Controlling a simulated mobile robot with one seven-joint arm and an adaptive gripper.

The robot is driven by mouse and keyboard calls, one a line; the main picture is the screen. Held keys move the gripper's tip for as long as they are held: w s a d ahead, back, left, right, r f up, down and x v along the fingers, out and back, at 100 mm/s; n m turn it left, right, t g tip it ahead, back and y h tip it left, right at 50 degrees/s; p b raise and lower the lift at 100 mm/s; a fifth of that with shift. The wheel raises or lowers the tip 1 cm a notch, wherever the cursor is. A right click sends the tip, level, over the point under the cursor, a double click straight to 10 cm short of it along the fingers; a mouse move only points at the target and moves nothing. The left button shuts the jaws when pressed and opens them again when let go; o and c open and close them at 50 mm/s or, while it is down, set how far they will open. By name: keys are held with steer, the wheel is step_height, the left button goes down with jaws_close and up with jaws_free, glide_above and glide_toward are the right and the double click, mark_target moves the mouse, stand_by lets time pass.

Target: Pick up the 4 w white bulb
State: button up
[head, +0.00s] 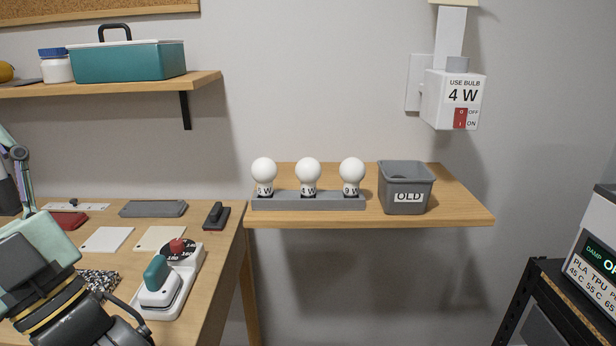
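Three white round bulbs stand upright in a row in a grey holder (258,204) on the right-hand wooden shelf. The middle bulb (308,172) carries a label that appears to read 4 W. The left bulb (264,171) and the right bulb (352,171) also carry W labels, but their numbers are too small to read surely. My arm shows at the lower left, over the desk and well apart from the bulbs. I cannot make out my gripper's fingers in this view.
A grey bin marked OLD (406,186) stands right of the holder on the shelf (468,206). A white wall fixture (455,98) reads USE BULB 4 W, with a red switch. The desk (213,258) holds several items. A labelled machine (595,262) stands far right.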

steer(key=w+d+f+m+t+h, duration=0.2)
steer(key=w+d+m+t+h, duration=0.15)
steer(key=w, duration=0.25)
steer(key=w+d+f+m+t+h, duration=0.25)
steer(key=w+t+h, duration=0.2)
steer(key=w, duration=0.25)
steer(key=m+t+h, duration=0.2)
steer(key=m+h, duration=0.8)
steer(key=h, duration=0.6)
glide_toward(308, 183)
steer(key=w, duration=0.2)
steer(key=x, duration=0.2)
steer(key=p+x, duration=0.2)
steer(key=x, duration=0.1)
steer(key=shift+w+f, duration=0.3)
steer(key=shift+f, duration=0.05)
steer(key=shift+f+p+x, duration=0.2)
steer(key=shift+p+x, duration=0.8)
steer(key=shift+x, duration=1.25)
steer(key=shift+c, duration=0.6)
steer(key=c, duration=1.3)
